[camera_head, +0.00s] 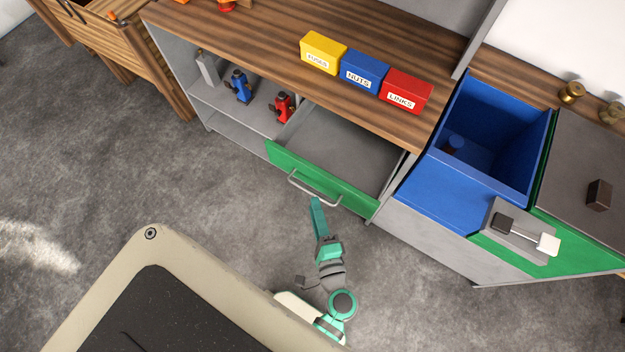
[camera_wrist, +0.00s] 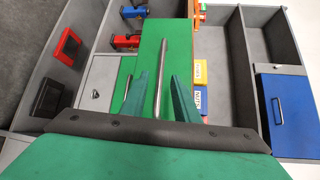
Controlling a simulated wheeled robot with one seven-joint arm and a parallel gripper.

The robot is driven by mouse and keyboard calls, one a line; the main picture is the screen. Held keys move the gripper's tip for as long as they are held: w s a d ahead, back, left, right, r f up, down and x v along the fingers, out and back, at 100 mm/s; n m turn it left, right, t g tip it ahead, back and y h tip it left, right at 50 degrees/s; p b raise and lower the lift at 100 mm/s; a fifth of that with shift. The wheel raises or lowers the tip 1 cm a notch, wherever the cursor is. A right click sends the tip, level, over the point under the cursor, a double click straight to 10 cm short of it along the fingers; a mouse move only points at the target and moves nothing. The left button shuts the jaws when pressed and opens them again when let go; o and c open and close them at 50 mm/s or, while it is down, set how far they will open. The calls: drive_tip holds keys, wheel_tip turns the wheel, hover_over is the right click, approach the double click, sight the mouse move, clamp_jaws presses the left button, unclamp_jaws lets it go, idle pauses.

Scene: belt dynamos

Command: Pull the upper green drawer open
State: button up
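The upper green drawer (camera_head: 345,190) stands pulled out of the workbench, its empty grey inside showing. Its green front also shows in the wrist view (camera_wrist: 151,45). The metal bar handle (camera_head: 313,190) is on that front; in the wrist view the handle (camera_wrist: 162,62) runs between my two green fingers. My gripper (camera_head: 316,203) is at the handle, and in the wrist view my gripper (camera_wrist: 157,90) has its fingers spread apart, with gaps beside the bar. Contact with the bar cannot be told.
Yellow (camera_head: 323,53), blue (camera_head: 363,72) and red (camera_head: 405,91) labelled boxes stand on the wooden worktop (camera_head: 260,45). Blue (camera_head: 239,86) and red (camera_head: 284,107) small devices sit on the shelf left of the drawer. An open blue bin (camera_head: 415,190) stands right. Grey floor in front is clear.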

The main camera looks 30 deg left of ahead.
drive_tip(key=v, duration=0.5)
drive_tip(key=shift+a, duration=0.1)
idle(0.4)
